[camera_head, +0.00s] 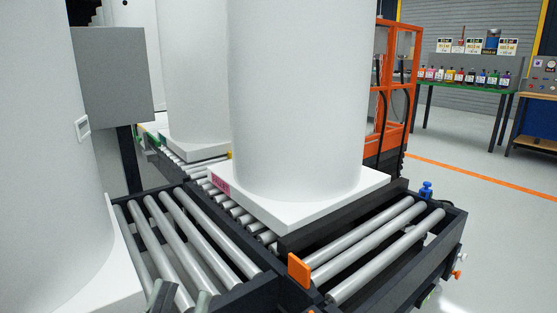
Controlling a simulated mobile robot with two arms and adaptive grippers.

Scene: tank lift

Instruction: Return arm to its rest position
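My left gripper (182,299) shows only at the bottom edge, left of centre. Two grey fingertip-like parts stand apart there, in front of the near-left roller section, with nothing seen between them but the conveyor. The rest of it is cut off by the frame. My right gripper is not in view. A large white tank (297,95) stands upright on a white square base (300,215) on the roller conveyor (372,238).
Another white tank (190,70) stands behind on the conveyor, and a third (45,150) fills the left side. An orange tab (299,270) and a blue knob (426,190) stick up from the conveyor frame. Floor (500,220) is clear at right.

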